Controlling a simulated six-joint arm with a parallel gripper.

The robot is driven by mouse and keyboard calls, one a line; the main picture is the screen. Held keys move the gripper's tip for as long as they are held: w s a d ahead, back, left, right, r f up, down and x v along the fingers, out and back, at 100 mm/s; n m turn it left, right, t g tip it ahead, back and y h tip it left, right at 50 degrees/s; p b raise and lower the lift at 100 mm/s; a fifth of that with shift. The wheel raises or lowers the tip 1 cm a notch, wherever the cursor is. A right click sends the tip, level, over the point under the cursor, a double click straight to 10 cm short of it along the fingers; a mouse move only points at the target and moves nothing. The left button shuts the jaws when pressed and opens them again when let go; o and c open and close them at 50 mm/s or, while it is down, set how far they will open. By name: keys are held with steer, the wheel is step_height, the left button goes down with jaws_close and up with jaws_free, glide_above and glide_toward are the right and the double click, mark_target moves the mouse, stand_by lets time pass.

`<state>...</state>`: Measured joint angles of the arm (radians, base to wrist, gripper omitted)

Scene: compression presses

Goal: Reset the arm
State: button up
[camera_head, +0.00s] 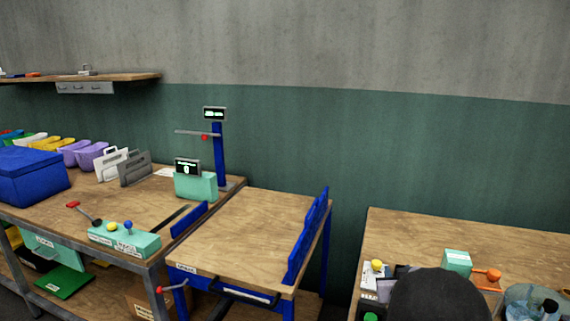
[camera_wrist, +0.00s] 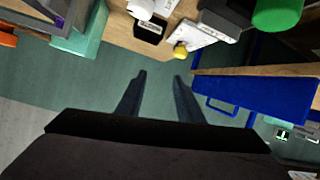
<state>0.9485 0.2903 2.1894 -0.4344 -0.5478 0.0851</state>
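My gripper (camera_wrist: 159,76) shows in the wrist view as two dark fingers with a wide gap between them. It is open, and nothing is between the fingers. Beyond the fingertips are the green wall and the edge of a wooden table with small items. In the head view a dark rounded part of my arm (camera_head: 438,296) covers the front of the right table. The fingers are not visible in the head view.
The right wooden table (camera_head: 420,228) holds a teal box (camera_head: 457,262), an orange item (camera_head: 493,275) and a clear container (camera_head: 528,297). The middle wooden table (camera_head: 240,232) is bare, with blue rails. A press station with a teal control box (camera_head: 124,238) stands left.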

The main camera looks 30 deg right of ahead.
steer(key=w+a+f+y, duration=0.1)
steer(key=a, duration=0.2)
steer(key=a+f+g+y, duration=0.1)
steer(key=a+f, duration=0.1)
steer(key=a, duration=0.2)
steer(key=w+a+f+n+y, duration=0.1)
steer(key=a+f, duration=0.1)
steer(key=a, duration=0.2)
steer(key=shift+w+a+g+b, duration=0.15)
steer(key=shift+w+g+b, duration=0.15)
steer(key=shift+b, duration=0.05)
steer(key=s+a+f+n+g+y, duration=0.1)
steer(key=s+a+f, duration=0.15)
steer(key=a, duration=0.45)
steer(key=s+a+f+n+g+y, duration=0.1)
steer(key=a+f+g+y, duration=0.15)
steer(key=a, duration=0.45)
steer(key=s+a+f+n+g+y+b, duration=0.1)
steer(key=s+a+f+g, duration=0.15)
steer(key=s+a, duration=0.5)
steer(key=s+a+f+n+g+y+b, duration=0.1)
steer(key=s+a+f+n+g, duration=0.15)
steer(key=s+a, duration=0.55)
step_height(320, 180, up, 17)
steer(key=w+a+p, duration=0.1)
steer(key=p, duration=1.5)
steer(key=shift+w+a+r+m+p, duration=0.15)
steer(key=shift+w+m+p, duration=0.05)
steer(key=shift+m+p, duration=0.2)
